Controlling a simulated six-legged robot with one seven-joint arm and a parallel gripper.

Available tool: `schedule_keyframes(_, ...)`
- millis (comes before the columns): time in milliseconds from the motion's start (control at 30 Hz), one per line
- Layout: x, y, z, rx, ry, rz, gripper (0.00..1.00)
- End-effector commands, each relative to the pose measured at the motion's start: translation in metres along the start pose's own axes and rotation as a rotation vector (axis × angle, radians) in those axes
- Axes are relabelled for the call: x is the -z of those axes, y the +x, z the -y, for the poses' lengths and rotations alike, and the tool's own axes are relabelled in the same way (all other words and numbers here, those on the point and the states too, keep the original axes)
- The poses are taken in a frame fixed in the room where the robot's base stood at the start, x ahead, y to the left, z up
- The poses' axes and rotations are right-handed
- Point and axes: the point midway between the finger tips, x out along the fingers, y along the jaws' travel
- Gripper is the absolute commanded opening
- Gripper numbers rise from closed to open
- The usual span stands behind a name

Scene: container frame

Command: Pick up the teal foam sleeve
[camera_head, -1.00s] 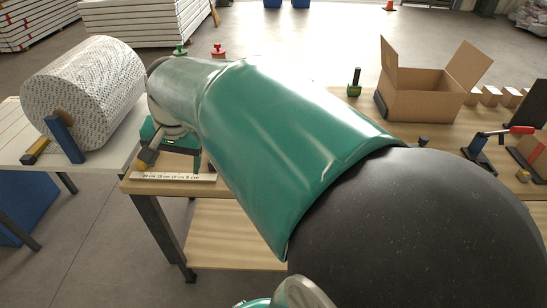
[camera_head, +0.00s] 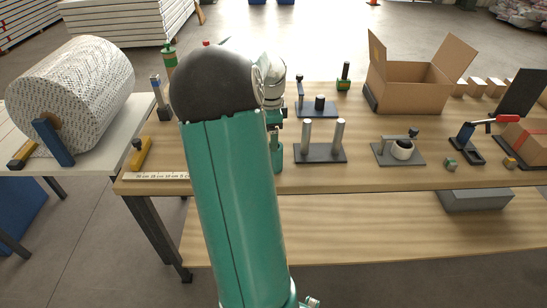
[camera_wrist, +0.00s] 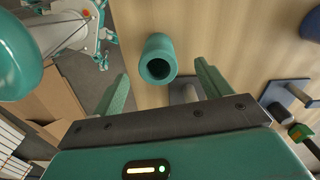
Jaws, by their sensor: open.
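The teal foam sleeve (camera_wrist: 158,58) is a short hollow tube in the wrist view, with its round open end towards the camera, over the light wooden bench. My gripper (camera_wrist: 161,72) is open, with one teal finger on each side of the sleeve's line. The sleeve shows beyond and between the fingertips, with a gap on both sides and nothing held. In the head view my arm covers much of the bench's left part. A teal piece shows beside my arm there, and I cannot tell whether it is the sleeve or a finger.
A large patterned roll (camera_head: 75,90) lies on the left table. Bare wood shows along the bench's front.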

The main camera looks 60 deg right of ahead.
Motion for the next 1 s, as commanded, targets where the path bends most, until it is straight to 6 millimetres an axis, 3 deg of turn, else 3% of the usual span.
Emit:
schedule_keyframes(100, -0.001, 0.024, -0.001, -0.004, 0.0, -0.001, 0.77)
schedule_keyframes(367, -0.002, 0.046, -0.001, 0.0, -0.002, 0.0, 0.77)
schedule_keyframes(633, 0.004, 0.085, -0.005, -0.003, -0.003, 0.0, 0.77)
schedule_keyframes(967, 0.004, 0.093, -0.004, 0.001, -0.003, 0.0, 0.77)
schedule_keyframes(1000, 0.003, 0.093, -0.004, 0.001, -0.003, 0.0, 0.69)
